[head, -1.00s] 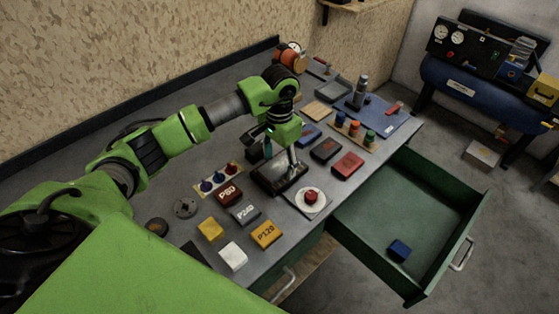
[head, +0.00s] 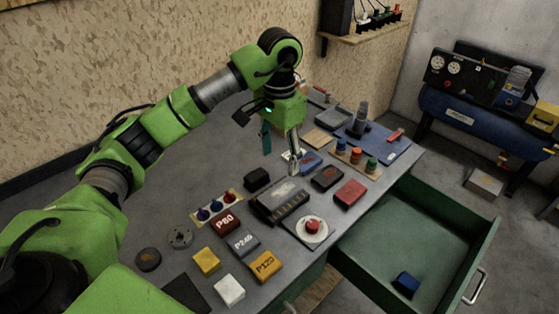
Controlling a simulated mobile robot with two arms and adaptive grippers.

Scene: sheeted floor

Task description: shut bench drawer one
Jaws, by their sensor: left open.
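A green bench drawer (head: 386,232) stands pulled far out at the right of the bench (head: 225,180). Its silver handle (head: 474,287) is on the front panel at the lower right. No label shows which drawer it is. A small dark blue box (head: 406,284) lies on the drawer floor near the front. My left gripper (head: 281,148) is above the bench top, fingers spread and pointing down, with nothing between them. It is well to the left of the drawer and apart from it. My right gripper is not in view.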

